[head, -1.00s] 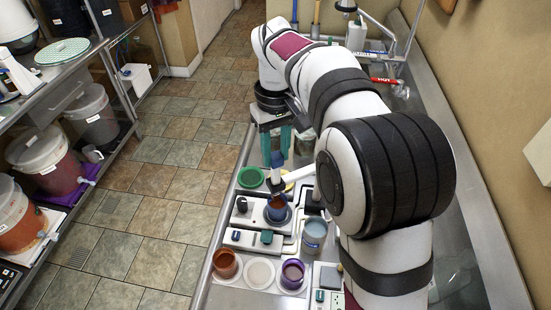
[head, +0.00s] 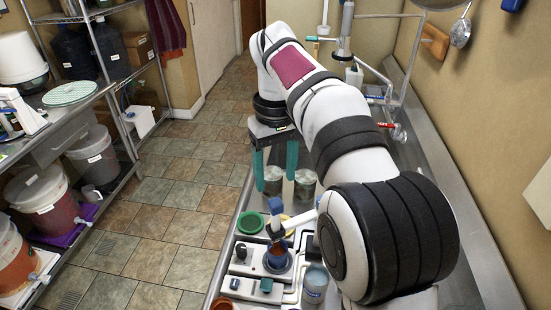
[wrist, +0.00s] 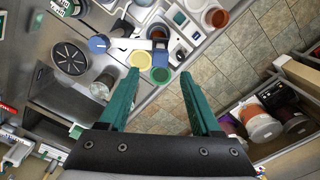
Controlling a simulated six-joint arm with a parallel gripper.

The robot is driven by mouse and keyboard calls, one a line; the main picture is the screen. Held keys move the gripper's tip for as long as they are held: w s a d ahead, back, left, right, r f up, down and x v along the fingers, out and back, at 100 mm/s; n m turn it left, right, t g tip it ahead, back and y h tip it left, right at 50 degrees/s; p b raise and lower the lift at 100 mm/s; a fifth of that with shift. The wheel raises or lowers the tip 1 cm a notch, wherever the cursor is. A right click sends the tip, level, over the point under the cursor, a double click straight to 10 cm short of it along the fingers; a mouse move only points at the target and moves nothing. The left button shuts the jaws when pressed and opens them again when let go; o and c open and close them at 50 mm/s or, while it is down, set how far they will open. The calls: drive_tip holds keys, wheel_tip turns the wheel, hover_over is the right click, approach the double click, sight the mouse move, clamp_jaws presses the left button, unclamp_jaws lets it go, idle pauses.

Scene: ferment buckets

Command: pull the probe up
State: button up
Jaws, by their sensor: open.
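The probe (head: 276,207) has a blue cap and stands upright on a white holder arm (head: 301,218) above a beaker (head: 277,262) with reddish-brown liquid. Whether its lower end is inside the beaker is hard to tell. My gripper (head: 275,172) is open and empty, fingers pointing down, farther back along the counter and apart from the probe. In the wrist view my gripper (wrist: 160,74) has its two teal fingers wide apart with nothing between them.
A green dish (head: 250,222) and a yellow dish (wrist: 140,58) lie close to the holder. A blue-grey cup (head: 315,285) stands at the front right. Shelves with fermenting buckets (head: 45,200) are across the tiled aisle.

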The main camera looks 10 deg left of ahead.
wheel_tip(320, 180, up, 6)
drive_tip(key=shift+f, duration=0.25)
idle(1.0)
